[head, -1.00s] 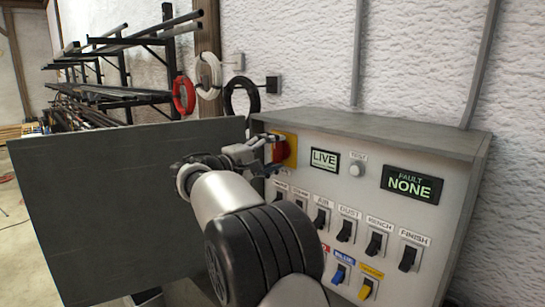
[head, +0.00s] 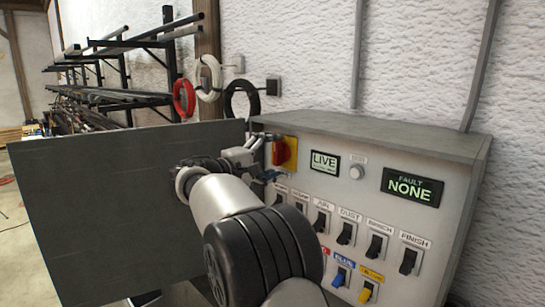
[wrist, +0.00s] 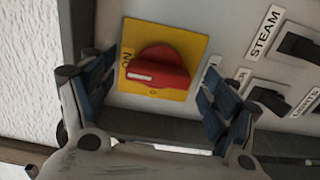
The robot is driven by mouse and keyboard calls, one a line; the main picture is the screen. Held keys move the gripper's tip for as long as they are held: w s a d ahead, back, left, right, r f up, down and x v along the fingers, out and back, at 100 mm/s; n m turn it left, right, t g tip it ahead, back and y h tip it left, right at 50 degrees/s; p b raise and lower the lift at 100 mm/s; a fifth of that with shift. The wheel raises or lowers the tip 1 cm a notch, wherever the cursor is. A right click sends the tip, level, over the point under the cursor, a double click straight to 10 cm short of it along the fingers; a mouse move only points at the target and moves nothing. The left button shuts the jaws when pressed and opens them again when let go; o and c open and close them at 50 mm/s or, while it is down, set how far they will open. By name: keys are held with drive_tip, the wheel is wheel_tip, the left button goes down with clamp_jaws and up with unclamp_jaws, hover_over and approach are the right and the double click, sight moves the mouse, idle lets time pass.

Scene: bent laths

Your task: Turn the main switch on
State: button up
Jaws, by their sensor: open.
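The main switch (head: 284,152) is a red knob on a yellow plate at the panel's upper left. In the wrist view the red knob (wrist: 160,70) has its white mark at the left end, beside the word ON. My gripper (head: 263,160) is open and empty, just off the panel to the left of the switch. In the wrist view my gripper (wrist: 156,100) has its two fingers spread on either side of the knob, with no visible contact. The LIVE display (head: 324,162) is lit.
The fault display (head: 411,187) reads NONE. An open grey door (head: 120,210) stands left of my arm. A pipe rack (head: 120,75) is behind.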

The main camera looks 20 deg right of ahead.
drive_tip(key=v, duration=1.1)
drive_tip(key=shift+a, duration=0.4)
drive_tip(key=shift+s, duration=0.1)
drive_tip(key=s+d+f+g+y, duration=0.1)
drive_tip(key=s+d+f+y, duration=0.15)
drive_tip(key=s, duration=0.55)
drive_tip(key=s+d+f+g+y, duration=0.2)
drive_tip(key=s+f+y, duration=0.2)
drive_tip(key=s, duration=0.5)
drive_tip(key=s+a+f+m+y, duration=0.1)
drive_tip(key=s+a+f+y, duration=0.2)
drive_tip(key=s, duration=0.4)
drive_tip(key=s+a+f+m+t+y, duration=0.1)
drive_tip(key=s+a+f+y, duration=0.3)
drive_tip(key=s, duration=0.4)
drive_tip(key=s+a+f+m+y, duration=0.1)
drive_tip(key=s+a+f+y, duration=0.2)
drive_tip(key=s+a+f, duration=0.2)
wheel_tip(320, 180, down, 3)
drive_tip(key=shift+s+r+m, duration=0.2)
drive_tip(key=shift+s+m, duration=0.2)
drive_tip(key=shift+s, duration=0.75)
drive_tip(key=shift+y, duration=0.25)
